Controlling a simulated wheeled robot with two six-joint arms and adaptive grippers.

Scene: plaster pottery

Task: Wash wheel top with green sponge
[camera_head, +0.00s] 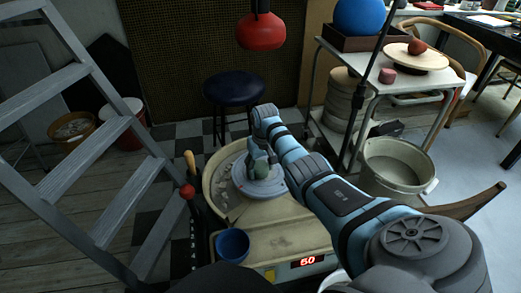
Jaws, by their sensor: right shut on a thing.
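The pottery wheel's round grey wheel top (272,188) sits in a cream splash pan (216,188) in the middle of the view. My right arm reaches in from the lower right, and my right gripper (260,160) points down over the wheel top. It is shut on the green sponge (261,170), which is small and partly hidden by the fingers. The sponge is at the wheel top's surface, near its middle; I cannot tell if it presses on it. Pale smears show in the pan. My left gripper is not in view.
A blue bowl (232,244) stands on the wheel's front deck, near a red display reading 50. A grey ladder (112,130) stands at left. A dark stool (234,90) is behind the wheel. A cart (440,82) and a grey bucket (398,168) are at right. A red lamp (261,32) hangs above.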

